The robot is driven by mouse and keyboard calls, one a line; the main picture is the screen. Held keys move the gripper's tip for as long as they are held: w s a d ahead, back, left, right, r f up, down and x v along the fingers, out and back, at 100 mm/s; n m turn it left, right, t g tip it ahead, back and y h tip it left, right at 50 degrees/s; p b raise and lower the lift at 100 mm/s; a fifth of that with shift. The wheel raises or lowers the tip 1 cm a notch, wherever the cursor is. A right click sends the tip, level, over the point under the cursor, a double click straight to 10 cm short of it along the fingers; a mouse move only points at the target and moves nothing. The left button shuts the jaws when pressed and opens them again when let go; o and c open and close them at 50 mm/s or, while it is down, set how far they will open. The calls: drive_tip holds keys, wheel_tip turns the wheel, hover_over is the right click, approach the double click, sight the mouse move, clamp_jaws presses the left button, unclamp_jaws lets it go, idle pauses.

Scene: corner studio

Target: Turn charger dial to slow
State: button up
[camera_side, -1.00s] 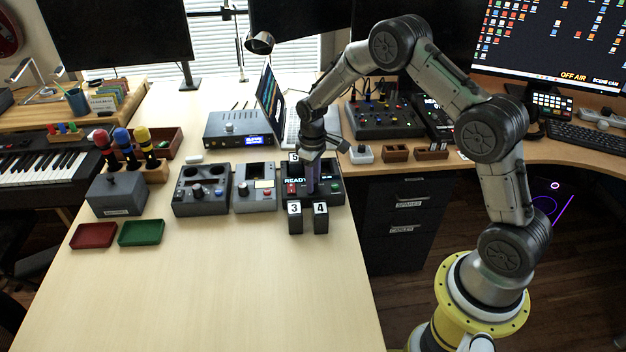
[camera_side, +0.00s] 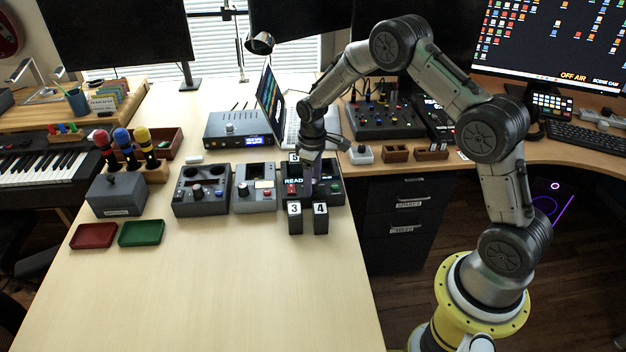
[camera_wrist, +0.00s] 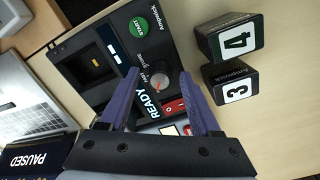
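The charger (camera_side: 331,193) is a dark box near the table's right edge, with a READY display and a green START button (camera_wrist: 139,27). Its dial (camera_wrist: 161,81) is a round grey knob with a small reddish mark, seen in the wrist view; the small print beside it is hard to read. My gripper (camera_wrist: 158,88) is over the charger, fingers pointing down at it. Its two purple fingers are apart, one on each side of the dial in the picture, with gaps showing. In the side view my gripper (camera_side: 311,183) hides the dial.
Two black blocks marked 3 (camera_side: 295,218) and 4 (camera_side: 321,218) stand in front of the charger. A grey device (camera_side: 255,190) is close on its left and a laptop (camera_side: 284,115) stands behind. The table's front area is clear.

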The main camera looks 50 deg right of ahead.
wheel_tip(320, 180, up, 14)
drive_tip(key=shift+a, duration=0.15)
idle(0.5)
drive_tip(key=shift+f, duration=0.1)
drive_tip(key=s+a+r+t, duration=0.3)
drive_tip(key=r, duration=1)
drive_tip(key=s+a+r+t, duration=0.1)
drive_tip(key=s+a+r, duration=0.2)
drive_tip(key=s+r, duration=0.5)
drive_tip(key=s+a+f+m, duration=0.1)
drive_tip(key=s+f, duration=0.3)
drive_tip(key=s, duration=0.6)
drive_tip(key=s+a+f+m+t, duration=0.1)
drive_tip(key=s+f, duration=0.3)
drive_tip(key=s, duration=0.6)
drive_tip(key=shift+a+m+t, duration=0.3)
drive_tip(key=shift+m, duration=0.3)
